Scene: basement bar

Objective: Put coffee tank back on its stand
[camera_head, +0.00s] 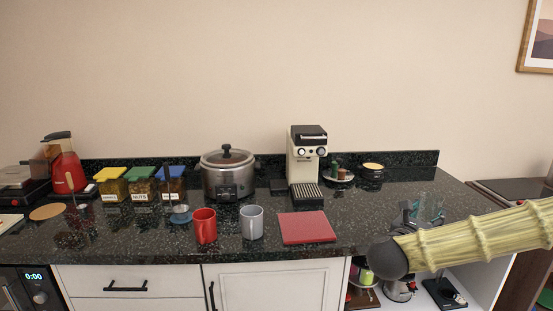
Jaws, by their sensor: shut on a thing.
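My gripper (411,212) is at the right end of the dark counter, partly hidden behind my own arm. It is shut on a clear, greenish glass vessel (432,211), which seems to be the coffee tank; its lower part and the exact grip are hard to make out. A cream and black coffee machine (307,150) stands upright at the back of the counter, left of my gripper and apart from it. Its ribbed black tray (306,195) is at the front, with nothing on it. I cannot tell which item is the tank's stand.
A red mug (204,226), a grey mug (251,223) and a flat red board (306,228) lie along the counter front. An open shelf is below my arm.

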